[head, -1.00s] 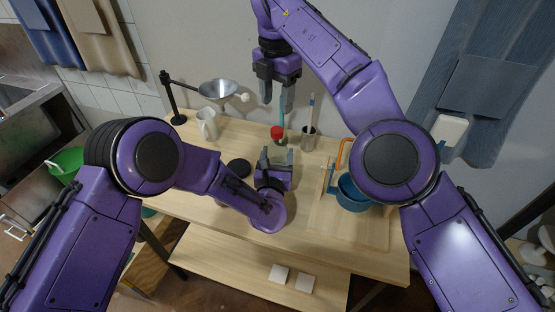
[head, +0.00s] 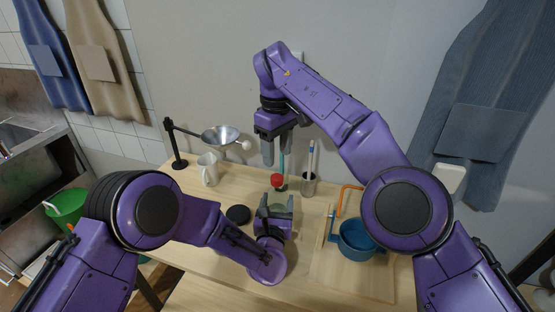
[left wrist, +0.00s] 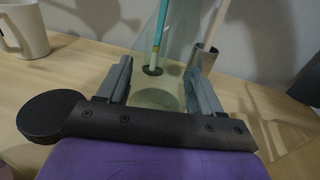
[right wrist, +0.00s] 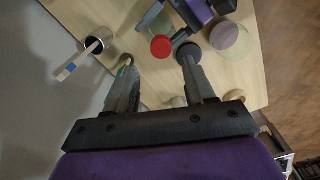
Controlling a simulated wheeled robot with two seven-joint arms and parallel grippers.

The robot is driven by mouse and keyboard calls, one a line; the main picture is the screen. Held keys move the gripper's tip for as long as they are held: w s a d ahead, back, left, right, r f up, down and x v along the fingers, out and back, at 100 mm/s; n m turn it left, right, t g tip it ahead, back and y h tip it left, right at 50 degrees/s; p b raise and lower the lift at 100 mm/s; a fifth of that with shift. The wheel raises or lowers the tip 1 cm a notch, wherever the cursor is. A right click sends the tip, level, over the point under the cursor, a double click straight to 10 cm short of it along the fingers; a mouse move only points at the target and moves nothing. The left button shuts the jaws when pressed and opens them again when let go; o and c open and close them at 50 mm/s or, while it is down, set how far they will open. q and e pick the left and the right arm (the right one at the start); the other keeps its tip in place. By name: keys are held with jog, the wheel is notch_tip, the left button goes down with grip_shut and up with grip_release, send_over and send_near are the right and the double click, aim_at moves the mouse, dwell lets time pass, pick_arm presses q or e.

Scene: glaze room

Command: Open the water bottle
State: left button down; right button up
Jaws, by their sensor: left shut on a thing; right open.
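The water bottle has a red cap (head: 277,180) and a clear, pale body (left wrist: 155,98). It stands upright near the middle of the wooden table. My left gripper (head: 278,204) is shut around the bottle's body low down. The cap is out of the left wrist view. My right gripper (head: 275,160) points down, open and empty, just above the cap. In the right wrist view the red cap (right wrist: 161,46) shows between the two spread fingertips, apart from both.
A blue pot (head: 357,240) is at the right.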

aim_at(277, 177)
notch_tip(277, 177, down, 7)
jog(key=shift+r, duration=0.1)
jog(key=shift+c, duration=0.3)
